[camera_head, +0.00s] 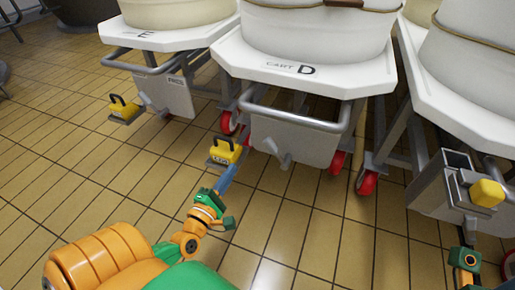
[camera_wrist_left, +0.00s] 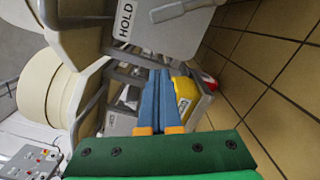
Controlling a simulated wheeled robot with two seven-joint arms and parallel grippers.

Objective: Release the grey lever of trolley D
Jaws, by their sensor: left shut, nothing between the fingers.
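Trolley D (camera_head: 290,69) has a white top lettered "CART D" and carries a pale vat. Its grey lever (camera_head: 281,156) sticks out low on the grey box under the push bar. A grey lever (camera_wrist_left: 182,9) beside a "HOLD" label (camera_wrist_left: 124,20) shows at the top of the left wrist view. A yellow block with a black handle (camera_head: 226,150) sits left of the lever. My left gripper (camera_head: 228,170) has its blue fingers shut and empty, close to this yellow block and apart from the lever. They also show in the wrist view (camera_wrist_left: 160,75). My right gripper's fingers are not visible.
Trolley E (camera_head: 165,37) stands to the left with its own yellow block (camera_head: 123,107). Another trolley (camera_head: 465,110) stands close on the right, with a yellow block (camera_head: 487,193). Red-wheeled casters (camera_head: 367,182) sit between them. Tiled floor (camera_head: 70,150) is clear in front.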

